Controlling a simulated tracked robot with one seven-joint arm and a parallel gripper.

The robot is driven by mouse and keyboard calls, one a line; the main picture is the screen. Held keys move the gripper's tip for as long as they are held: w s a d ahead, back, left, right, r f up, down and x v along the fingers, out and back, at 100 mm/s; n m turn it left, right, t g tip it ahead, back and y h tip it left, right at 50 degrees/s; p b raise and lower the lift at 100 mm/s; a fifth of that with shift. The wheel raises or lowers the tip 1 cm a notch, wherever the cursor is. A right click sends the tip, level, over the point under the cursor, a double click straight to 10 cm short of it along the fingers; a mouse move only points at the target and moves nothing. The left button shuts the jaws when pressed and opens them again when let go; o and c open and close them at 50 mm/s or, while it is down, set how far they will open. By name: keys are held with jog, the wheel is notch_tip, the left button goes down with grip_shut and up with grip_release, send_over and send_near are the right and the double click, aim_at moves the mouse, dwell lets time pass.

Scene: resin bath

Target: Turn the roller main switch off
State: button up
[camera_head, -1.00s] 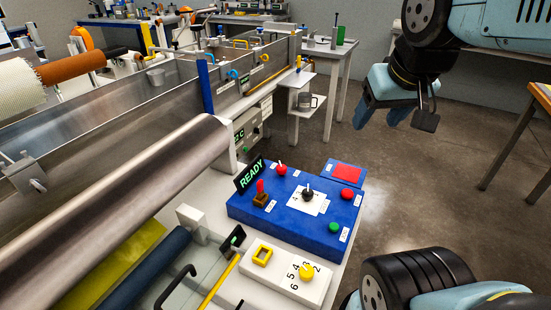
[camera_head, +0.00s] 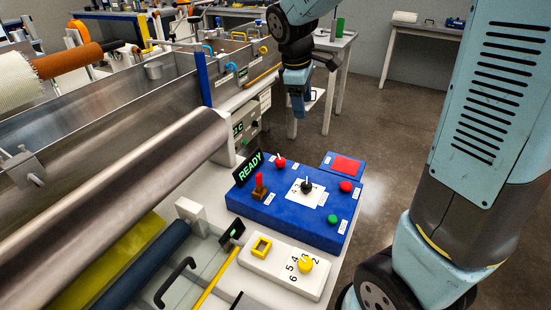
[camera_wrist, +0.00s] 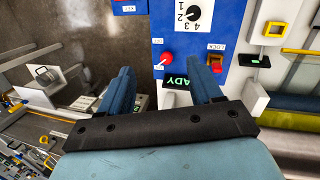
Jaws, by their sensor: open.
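A blue control box (camera_head: 300,228) sits on the white bench, with a red rotary knob (camera_head: 281,162) at its back edge. The knob has a white pointer; its label is too small to read. In the wrist view the red knob (camera_wrist: 166,58) lies ahead, between the lines of my two fingers. A red-tipped lever (camera_head: 259,184) stands at the box's left; its label reads LOCK in the wrist view. A black numbered dial (camera_head: 306,187) is in the middle. My gripper (camera_head: 298,108) is open and empty, beyond the box and apart from it, fingers pointing down.
A green READY display (camera_head: 249,168) stands at the box's left edge, close to the knob. A red button (camera_head: 346,187) and a green button (camera_head: 332,220) are on the right. A white box (camera_head: 285,270) with a yellow dial is in front. Open floor lies right.

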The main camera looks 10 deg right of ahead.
aim_at(280, 160)
jog(key=w+a+f+n+h, duration=0.2)
jog(key=w+a+f+n, duration=0.55)
jog(key=a+f, duration=0.35)
jog(key=shift+g, duration=0.4)
jog(key=x, duration=1.5)
jog(key=shift+d+f, duration=0.2)
jog(key=shift+d, duration=0.15)
